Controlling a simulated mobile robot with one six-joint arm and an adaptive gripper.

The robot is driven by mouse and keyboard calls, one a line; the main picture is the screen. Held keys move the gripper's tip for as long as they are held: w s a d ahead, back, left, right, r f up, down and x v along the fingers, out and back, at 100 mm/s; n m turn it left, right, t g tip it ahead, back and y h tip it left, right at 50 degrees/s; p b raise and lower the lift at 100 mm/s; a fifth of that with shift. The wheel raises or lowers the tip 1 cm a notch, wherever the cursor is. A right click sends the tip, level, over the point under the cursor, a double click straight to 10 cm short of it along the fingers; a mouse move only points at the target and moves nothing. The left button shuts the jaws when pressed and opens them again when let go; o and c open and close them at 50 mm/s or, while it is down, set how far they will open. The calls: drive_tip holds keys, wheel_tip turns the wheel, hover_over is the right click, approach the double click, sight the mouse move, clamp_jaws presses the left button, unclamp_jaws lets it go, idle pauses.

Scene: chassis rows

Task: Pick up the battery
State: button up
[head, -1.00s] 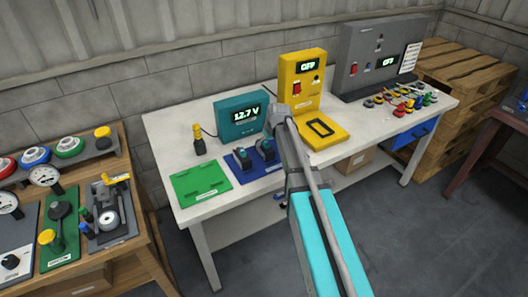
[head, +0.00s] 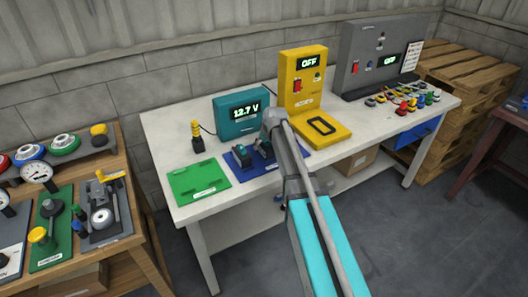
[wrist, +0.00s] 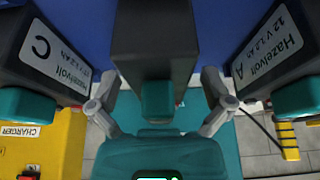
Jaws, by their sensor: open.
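In the wrist view three dark batteries with teal ends stand over the blue mat (wrist: 225,20). The middle battery (wrist: 155,40) lies between the fingers of my gripper (wrist: 158,103). The battery marked C (wrist: 45,50) is at the left and the battery marked A (wrist: 268,50) at the right. My gripper is open, with a finger on each side of the middle battery's teal end; contact cannot be told. In the head view my arm hides part of the mat (head: 271,166) and some of the batteries; a battery (head: 242,157) shows left of it.
The teal meter (head: 238,117) reading 12.7 V stands behind the mat. The yellow charger (head: 303,80) stands to the right, showing OFF. A yellow-topped black item (head: 197,140) and a green mat (head: 198,182) are at the left.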

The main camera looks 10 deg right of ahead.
idle(0.6)
clamp_jaws()
idle(0.3)
